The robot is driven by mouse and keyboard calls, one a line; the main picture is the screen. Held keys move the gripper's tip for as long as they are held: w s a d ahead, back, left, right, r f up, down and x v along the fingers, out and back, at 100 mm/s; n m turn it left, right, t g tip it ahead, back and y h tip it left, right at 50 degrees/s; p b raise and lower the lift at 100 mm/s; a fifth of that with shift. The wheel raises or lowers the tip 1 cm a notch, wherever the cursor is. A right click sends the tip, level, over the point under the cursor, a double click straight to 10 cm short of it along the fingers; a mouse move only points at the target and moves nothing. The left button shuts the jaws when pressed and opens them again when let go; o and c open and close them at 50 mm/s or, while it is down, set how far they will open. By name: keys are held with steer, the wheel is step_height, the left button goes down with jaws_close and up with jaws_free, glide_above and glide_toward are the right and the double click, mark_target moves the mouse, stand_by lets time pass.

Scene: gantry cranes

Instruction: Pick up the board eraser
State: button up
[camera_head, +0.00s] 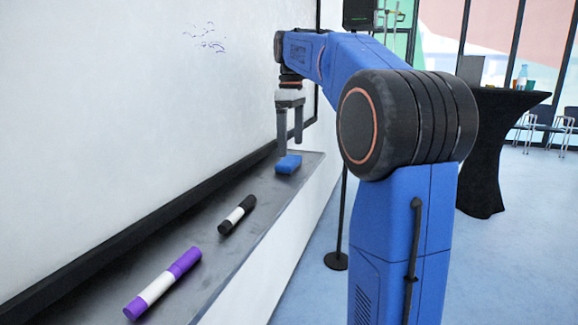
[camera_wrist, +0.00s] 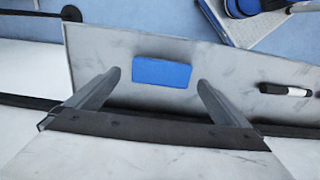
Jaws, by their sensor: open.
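The blue board eraser (camera_head: 288,164) lies on the grey ledge below the whiteboard, at the far end in the head view. In the wrist view the eraser (camera_wrist: 161,73) lies flat on the ledge, just beyond and between the two fingertips. My gripper (camera_head: 290,150) points down above the eraser with its fingers apart. In the wrist view my gripper (camera_wrist: 157,77) is open and wider than the eraser, with nothing between its fingers. Whether the fingertips reach down to the eraser's height is hard to tell.
A black-and-white marker (camera_head: 237,214) and a purple-and-white marker (camera_head: 162,284) lie on the ledge (camera_head: 205,248) nearer me. The whiteboard (camera_head: 110,90) rises along the ledge's left side. A black-draped table (camera_head: 487,150) stands to the right. The ledge around the eraser is clear.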

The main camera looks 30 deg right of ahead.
mark_target(289, 160)
steer(key=shift+w+a+f, duration=0.1)
steer(key=shift+a+f, duration=0.05)
steer(key=shift+f, duration=1.25)
steer(key=shift+a+f, duration=0.15)
steer(key=shift+f, duration=1.25)
steer(key=c, duration=0.8)
